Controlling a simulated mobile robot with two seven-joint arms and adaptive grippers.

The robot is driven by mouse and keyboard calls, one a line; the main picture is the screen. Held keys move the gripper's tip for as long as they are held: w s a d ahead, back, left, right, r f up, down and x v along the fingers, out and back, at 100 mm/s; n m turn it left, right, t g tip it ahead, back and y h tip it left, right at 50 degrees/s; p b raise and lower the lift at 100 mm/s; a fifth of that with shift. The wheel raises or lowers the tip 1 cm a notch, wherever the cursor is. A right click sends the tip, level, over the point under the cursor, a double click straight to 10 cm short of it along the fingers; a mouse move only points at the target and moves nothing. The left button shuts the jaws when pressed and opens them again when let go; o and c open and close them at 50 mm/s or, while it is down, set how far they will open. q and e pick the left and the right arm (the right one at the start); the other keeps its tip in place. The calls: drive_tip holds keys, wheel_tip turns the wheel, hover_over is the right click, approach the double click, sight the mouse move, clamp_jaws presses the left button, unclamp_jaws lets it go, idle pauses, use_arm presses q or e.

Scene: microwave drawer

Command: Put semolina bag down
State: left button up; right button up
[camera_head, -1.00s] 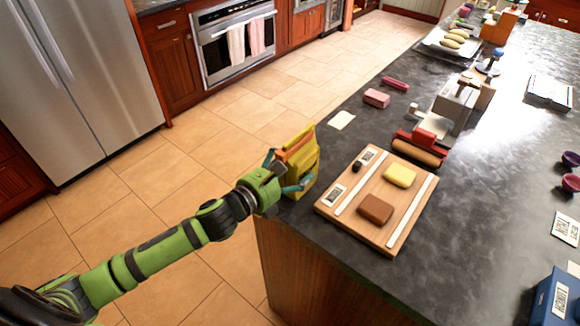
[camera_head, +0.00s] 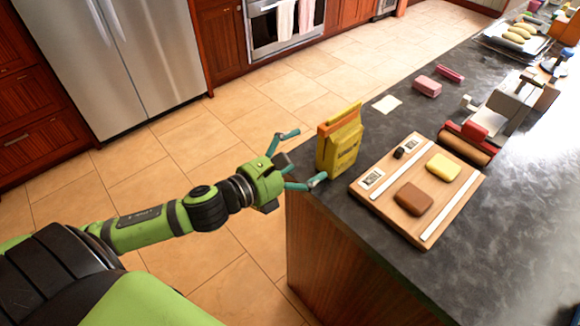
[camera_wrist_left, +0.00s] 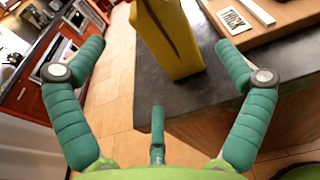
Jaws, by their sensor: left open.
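The yellow semolina bag (camera_head: 341,142) with an orange top stands upright on the dark counter, close to its left corner. It also shows in the left wrist view (camera_wrist_left: 168,42), standing on the counter ahead of the fingers. My left gripper (camera_head: 304,160) is open and empty, just left of the bag. In the wrist view its teal fingers (camera_wrist_left: 158,62) are spread wide, with the bag between and beyond their tips. Whether a finger still touches the bag I cannot tell. My right gripper is not in view.
A wooden board (camera_head: 434,222) with a brown block (camera_head: 413,199) and a yellow block (camera_head: 443,167) lies right of the bag. A red-handled roller (camera_head: 468,143) and a pink block (camera_head: 427,86) are behind. The counter's left edge is close to the bag.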

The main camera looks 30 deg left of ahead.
use_arm(q)
drive_tip(key=shift+v, duration=1.5)
drive_tip(key=shift+f, duration=0.1)
drive_tip(key=w+a+f+n+g+y, duration=0.1)
drive_tip(key=a+f+n+y, duration=0.1)
drive_tip(key=a+f+n, duration=0.45)
drive_tip(key=w+a+f+n+g+y, duration=0.1)
drive_tip(key=a+f+n+y, duration=0.25)
drive_tip(key=f, duration=0.55)
drive_tip(key=s+a+f+n+g+y, duration=0.15)
drive_tip(key=s+f+n, duration=0.4)
drive_tip(key=f, duration=0.55)
drive_tip(key=s+a+f+n+g, duration=0.35)
drive_tip(key=f+n, duration=0.35)
drive_tip(key=f, duration=0.3)
drive_tip(key=s+d+f+n+g, duration=0.35)
drive_tip(key=s+f+n, duration=0.35)
drive_tip(key=s+f, duration=0.4)
drive_tip(key=s+d+f+n+g, duration=0.1)
drive_tip(key=s+d+f+n, duration=0.1)
drive_tip(key=s, duration=0.3)
drive_tip(key=s+d+f+n+g, duration=0.1)
drive_tip(key=s+d+f+n, duration=0.2)
drive_tip(key=s+d, duration=0.2)
drive_tip(key=s+d+f+n+g+h, duration=0.1)
drive_tip(key=s+d+f+n, duration=0.2)
drive_tip(key=s, duration=0.4)
drive_tip(key=shift+s+d+f+g, duration=0.2)
drive_tip(key=shift+d+f+g, duration=0.15)
drive_tip(key=shift+d, duration=0.1)
